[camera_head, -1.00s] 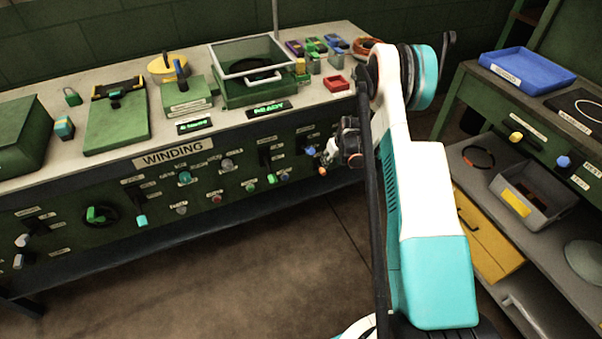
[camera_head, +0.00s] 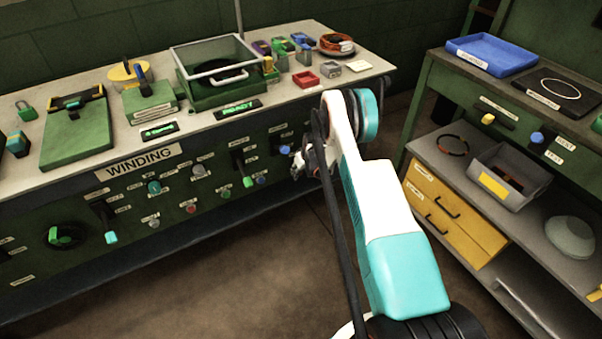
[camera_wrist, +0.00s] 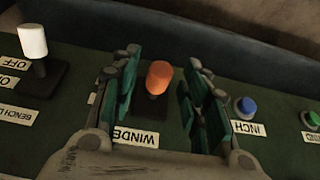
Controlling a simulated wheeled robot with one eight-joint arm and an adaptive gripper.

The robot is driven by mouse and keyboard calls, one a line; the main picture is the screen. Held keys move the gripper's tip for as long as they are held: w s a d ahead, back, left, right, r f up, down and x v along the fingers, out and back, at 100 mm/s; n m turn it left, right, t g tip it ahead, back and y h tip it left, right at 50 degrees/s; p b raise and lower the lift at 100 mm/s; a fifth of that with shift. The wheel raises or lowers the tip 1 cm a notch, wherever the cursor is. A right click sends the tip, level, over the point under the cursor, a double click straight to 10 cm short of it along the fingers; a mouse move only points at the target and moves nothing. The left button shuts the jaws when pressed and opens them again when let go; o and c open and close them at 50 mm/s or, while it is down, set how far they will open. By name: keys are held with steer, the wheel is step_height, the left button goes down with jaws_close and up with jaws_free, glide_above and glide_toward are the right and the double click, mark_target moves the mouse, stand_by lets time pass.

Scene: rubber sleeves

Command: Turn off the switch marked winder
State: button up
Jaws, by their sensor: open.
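In the wrist view an orange-capped switch (camera_wrist: 158,77) stands on a dark base on the green panel, beside a white label reading WINDE (camera_wrist: 136,137), its end hidden by a finger. The label appears upside down. My gripper (camera_wrist: 163,62) is open, with one teal finger on each side of the orange cap. I see gaps between cap and fingers; contact cannot be made out. In the head view my gripper (camera_head: 308,160) is at the right part of the WINDING bench front, and the orange switch is hidden there.
In the wrist view a white-capped switch (camera_wrist: 33,42) with ON and OFF labels is at left, and a blue button (camera_wrist: 245,107) marked INCH is close to the right finger. The head view shows a second bench (camera_head: 436,88) at right, with bare floor between.

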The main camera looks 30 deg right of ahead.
jaws_close()
steer(key=shift+s+f+t, duration=0.2)
steer(key=shift+f+t, duration=0.3)
steer(key=shift+t, duration=0.2)
steer(key=shift+f+t, duration=0.3)
steer(key=shift+t, duration=0.4)
jaws_free()
steer(key=shift+r, duration=0.1)
steer(key=v, duration=1.2)
